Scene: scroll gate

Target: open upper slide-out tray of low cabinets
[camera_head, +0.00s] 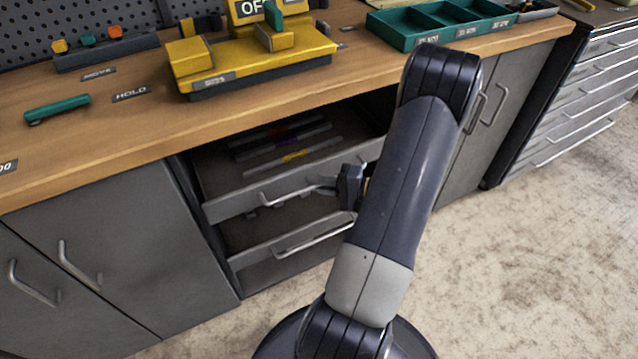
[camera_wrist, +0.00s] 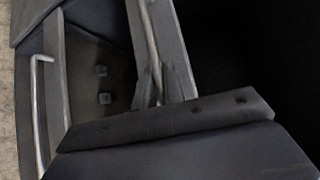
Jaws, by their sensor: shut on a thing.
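The upper slide-out tray (camera_head: 225,209) sits in the open bay of the low cabinets, below the wooden worktop. It stands a little way out, and several flat items lie inside it. Its front carries a silver bar handle (camera_head: 290,192), which also shows in the wrist view (camera_wrist: 150,35). My gripper (camera_head: 345,188) is at the right part of this handle. In the wrist view the gripper fingers (camera_wrist: 163,88) are closed around the bar. My arm hides the right end of the tray front. The lower tray (camera_head: 250,254) with its own bar handle (camera_head: 300,238) is beneath.
Shut grey cabinet doors (camera_head: 100,230) flank the bay on the left, with more doors (camera_head: 485,125) on the right. A yellow fixture (camera_head: 250,60) and green bins (camera_head: 440,25) stand on the worktop (camera_head: 110,130). Speckled floor (camera_head: 540,250) is clear at the right.

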